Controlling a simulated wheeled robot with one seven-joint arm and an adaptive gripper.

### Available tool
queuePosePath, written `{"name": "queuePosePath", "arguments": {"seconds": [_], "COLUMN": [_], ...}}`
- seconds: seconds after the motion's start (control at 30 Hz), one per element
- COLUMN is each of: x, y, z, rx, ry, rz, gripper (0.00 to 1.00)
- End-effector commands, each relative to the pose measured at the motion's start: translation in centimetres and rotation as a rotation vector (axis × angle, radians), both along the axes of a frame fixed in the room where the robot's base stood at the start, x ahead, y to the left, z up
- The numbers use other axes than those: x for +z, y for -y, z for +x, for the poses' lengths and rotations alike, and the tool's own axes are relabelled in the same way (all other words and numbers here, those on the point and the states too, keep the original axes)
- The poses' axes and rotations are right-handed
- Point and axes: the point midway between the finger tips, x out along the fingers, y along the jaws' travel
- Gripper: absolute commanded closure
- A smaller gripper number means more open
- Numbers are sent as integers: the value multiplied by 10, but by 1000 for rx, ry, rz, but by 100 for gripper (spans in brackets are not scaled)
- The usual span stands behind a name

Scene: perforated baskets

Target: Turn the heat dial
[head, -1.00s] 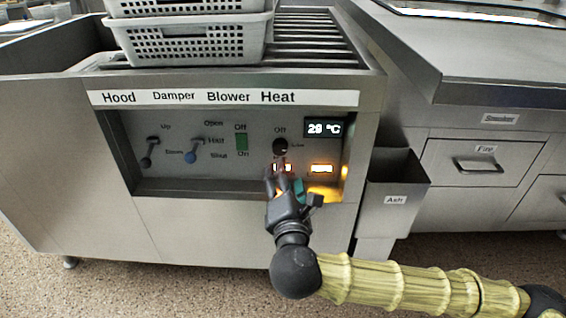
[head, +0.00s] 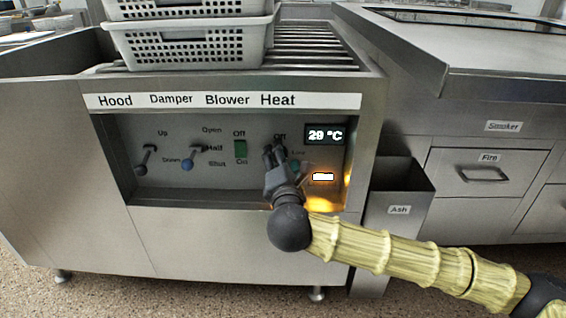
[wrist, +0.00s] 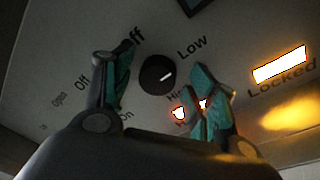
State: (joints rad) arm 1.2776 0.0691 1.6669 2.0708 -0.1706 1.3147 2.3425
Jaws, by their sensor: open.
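The heat dial is a round black knob (wrist: 157,75) with a white pointer mark, seen in the wrist view between my fingertips. Its pointer aims toward the "Low" label. In the head view the dial is mostly hidden behind my gripper (head: 274,158), under the "Heat" sign (head: 278,100). In the wrist view my gripper (wrist: 160,88) is open, with one teal-padded finger on each side of the dial. I cannot tell whether either finger touches it. The display (head: 324,134) reads about 29 °C.
A lit "Locked" light (wrist: 280,64) is right of the dial. The green blower switch (head: 240,148), blue damper lever (head: 188,164) and hood lever (head: 140,168) are to the left. Grey perforated baskets (head: 190,45) stand on top. An ash bin (head: 400,190) stands at the right.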

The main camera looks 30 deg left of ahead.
Motion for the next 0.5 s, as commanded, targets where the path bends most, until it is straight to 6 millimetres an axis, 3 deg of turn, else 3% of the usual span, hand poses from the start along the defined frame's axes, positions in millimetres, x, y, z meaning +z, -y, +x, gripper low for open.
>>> {"name": "queuePosePath", "arguments": {"seconds": [0.23, 0.5], "x": [0, 0], "y": [0, 0], "z": [0, 1], "rx": [0, -1], "ry": [0, 0], "rz": [0, 0], "gripper": [43, 88]}}
